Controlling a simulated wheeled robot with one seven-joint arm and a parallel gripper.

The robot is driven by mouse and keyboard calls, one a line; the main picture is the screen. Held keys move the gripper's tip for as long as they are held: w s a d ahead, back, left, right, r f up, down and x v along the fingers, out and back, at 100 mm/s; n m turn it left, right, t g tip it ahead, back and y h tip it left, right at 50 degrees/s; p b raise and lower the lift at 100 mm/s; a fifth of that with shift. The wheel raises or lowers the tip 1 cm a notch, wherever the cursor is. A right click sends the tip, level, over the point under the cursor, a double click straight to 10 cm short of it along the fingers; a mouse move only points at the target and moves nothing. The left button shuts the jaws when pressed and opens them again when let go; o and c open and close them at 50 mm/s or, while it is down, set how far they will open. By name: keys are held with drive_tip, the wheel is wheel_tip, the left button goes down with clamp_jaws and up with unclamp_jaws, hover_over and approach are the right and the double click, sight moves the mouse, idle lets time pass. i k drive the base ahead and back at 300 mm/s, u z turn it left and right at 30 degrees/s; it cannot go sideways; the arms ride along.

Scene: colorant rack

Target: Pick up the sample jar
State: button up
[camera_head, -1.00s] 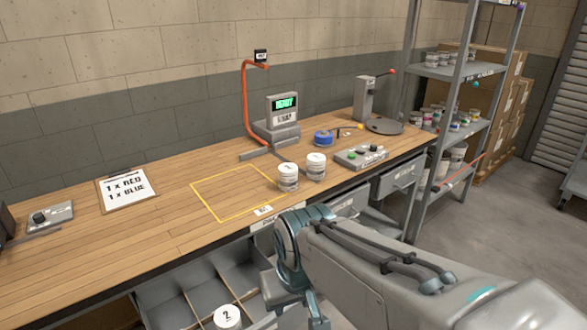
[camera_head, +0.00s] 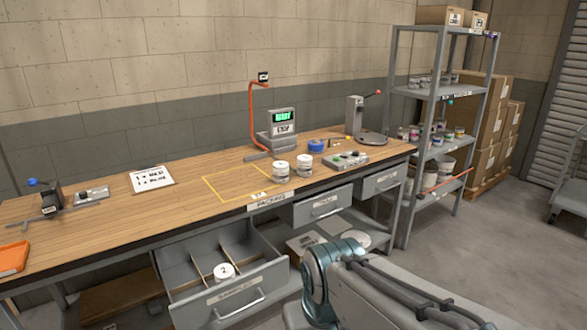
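A white-lidded jar marked 2 (camera_head: 224,272) stands in a compartment of the open drawer (camera_head: 238,311) under the bench. The drawer's front label seems to read "SAMPLES". Two more white-lidded jars, a left one (camera_head: 281,171) and a right one (camera_head: 304,165), stand side by side on the bench, right of the yellow outlined square (camera_head: 208,188). I cannot tell from their labels what they hold. My arm reaches in from the lower right, with a teal joint in front of the bench. My gripper's fingers are not visible, and no jar is seen held.
The wooden bench (camera_head: 110,222) carries a scale with a green display (camera_head: 283,124), a button box (camera_head: 345,160), a clipboard (camera_head: 152,178) and an orange tray (camera_head: 12,258). A second drawer (camera_head: 322,205) is slightly open.

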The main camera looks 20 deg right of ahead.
sight(305, 163)
drive_tip(key=z, duration=0.7)
drive_tip(key=i, duration=0.9)
drive_tip(key=z, duration=1)
drive_tip(key=i, duration=1.45)
drive_tip(key=u, duration=0.75)
drive_tip(key=i, duration=0.85)
drive_tip(key=u, duration=1.25)
drive_tip(key=i, duration=0.35)
drive_tip(key=u, duration=0.35)
